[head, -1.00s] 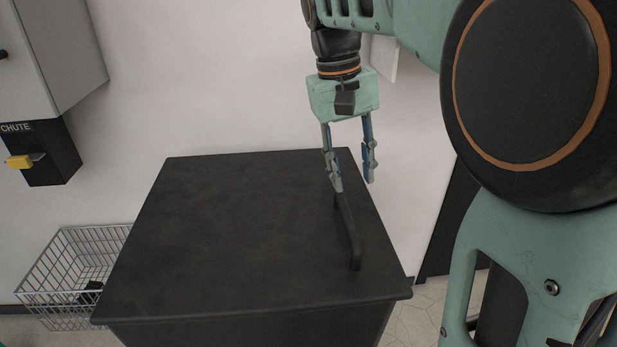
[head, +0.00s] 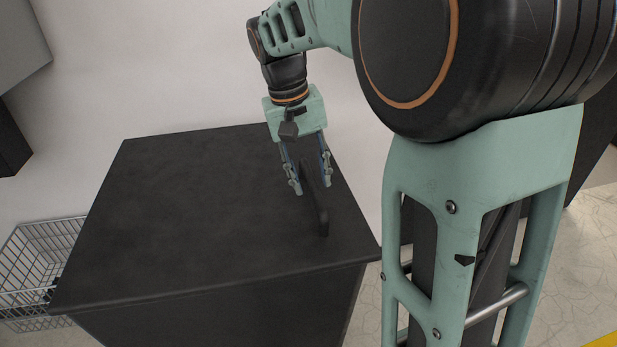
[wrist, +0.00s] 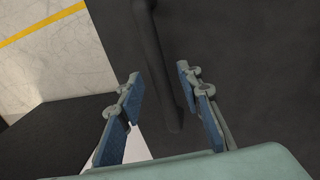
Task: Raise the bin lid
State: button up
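The bin's dark lid (head: 190,200) lies flat and closed on top of the dark bin body (head: 220,310). A black bar handle (head: 322,215) stands up from the lid near its right side, and it also shows in the wrist view (wrist: 158,65). My gripper (head: 312,190) points down over the handle. Its two fingers are apart, one on each side of the bar. In the wrist view my gripper (wrist: 157,85) has gaps between the bar and both finger pads. The handle's far part is partly hidden behind the fingers in the head view.
A wire basket (head: 42,262) stands on the floor left of the bin. A white wall (head: 190,60) rises close behind. A dark box (head: 12,140) hangs on the wall at left. Pale floor (head: 565,260) is open at right, with a yellow line (wrist: 40,25).

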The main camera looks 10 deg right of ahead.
jog(key=shift+d+f, duration=0.1)
jog(key=shift+f, duration=0.2)
grip_shut()
